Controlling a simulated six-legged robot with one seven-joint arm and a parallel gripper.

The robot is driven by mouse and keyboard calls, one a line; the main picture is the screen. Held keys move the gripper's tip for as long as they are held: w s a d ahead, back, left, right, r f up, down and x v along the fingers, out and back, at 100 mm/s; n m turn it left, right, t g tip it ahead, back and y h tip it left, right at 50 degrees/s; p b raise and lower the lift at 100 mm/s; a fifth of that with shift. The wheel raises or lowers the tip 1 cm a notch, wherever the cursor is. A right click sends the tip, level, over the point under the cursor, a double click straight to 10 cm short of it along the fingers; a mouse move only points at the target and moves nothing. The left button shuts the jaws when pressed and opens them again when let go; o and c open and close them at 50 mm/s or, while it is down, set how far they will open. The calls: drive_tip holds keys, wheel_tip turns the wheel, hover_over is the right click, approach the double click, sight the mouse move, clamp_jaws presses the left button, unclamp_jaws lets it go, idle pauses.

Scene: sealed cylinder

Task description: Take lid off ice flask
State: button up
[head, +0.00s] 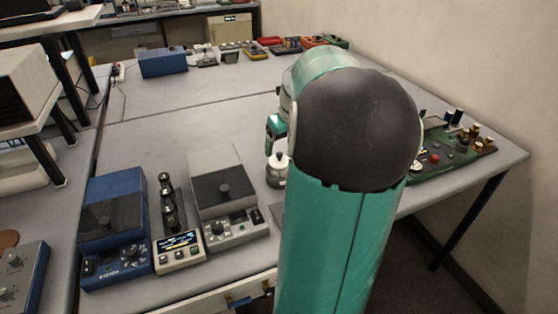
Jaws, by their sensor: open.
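The ice flask (275,180) is a small dark-grey and silver vessel standing on the grey table, just left of my arm. Its pale domed lid (278,161) sits on top, with a small dark knob. My gripper (276,139) is partly in view above and just behind the lid, and is open. Its fingers are small and mostly hidden by my teal and black arm, so I cannot tell whether they touch the lid. My arm also covers the flask's right edge.
A grey device with a black lid (224,187), a small device with dark cylinders (177,250) and a blue device (113,228) stand at left. A green board with knobs (452,150) lies at right.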

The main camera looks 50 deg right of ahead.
sight(280, 154)
drive_tip(key=shift+x, duration=2.8)
drive_tip(key=shift+w+r, duration=0.1)
drive_tip(key=shift+w, duration=0.05)
drive_tip(key=c, duration=1.1)
